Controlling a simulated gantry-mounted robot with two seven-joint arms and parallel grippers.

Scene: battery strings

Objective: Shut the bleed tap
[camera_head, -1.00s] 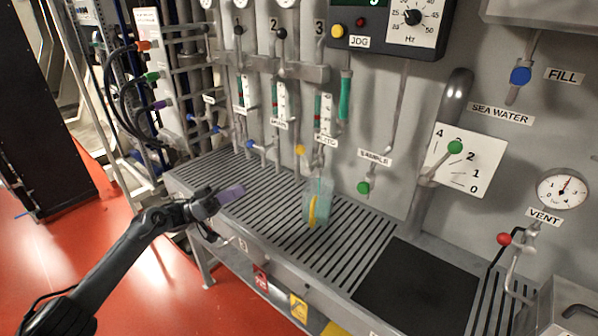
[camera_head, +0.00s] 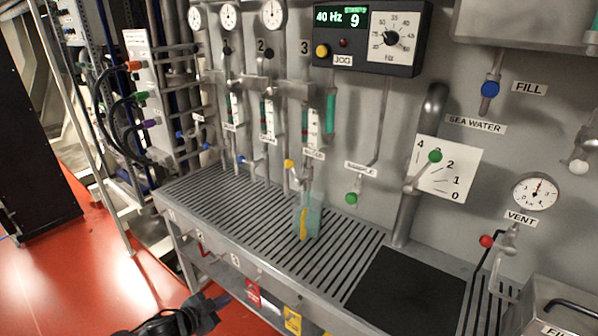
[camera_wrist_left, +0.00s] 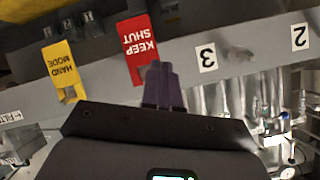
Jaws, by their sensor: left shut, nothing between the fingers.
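No label reading "bleed" is legible, so I cannot tell which tap is the bleed tap. In the head view, taps with coloured knobs are the red-knobbed tap by VENT (camera_head: 487,241), the green one under SAMPLE (camera_head: 352,198), the blue one by FILL (camera_head: 490,88) and a yellow one (camera_head: 290,164). My left gripper (camera_head: 222,299) is low, in front of the bench's front edge and apart from these taps. In the left wrist view its purple fingers (camera_wrist_left: 158,70) are shut and empty, near a red KEEP SHUT tag (camera_wrist_left: 138,48). My right gripper is out of view.
The slatted bench top (camera_head: 265,240) holds a clear beaker (camera_head: 313,222) with something yellow in it. A black mat (camera_head: 405,290) lies to its right. The red tag (camera_head: 253,293) and a yellow HAND MODE tag (camera_head: 292,320) hang along the front. Red floor is free at left.

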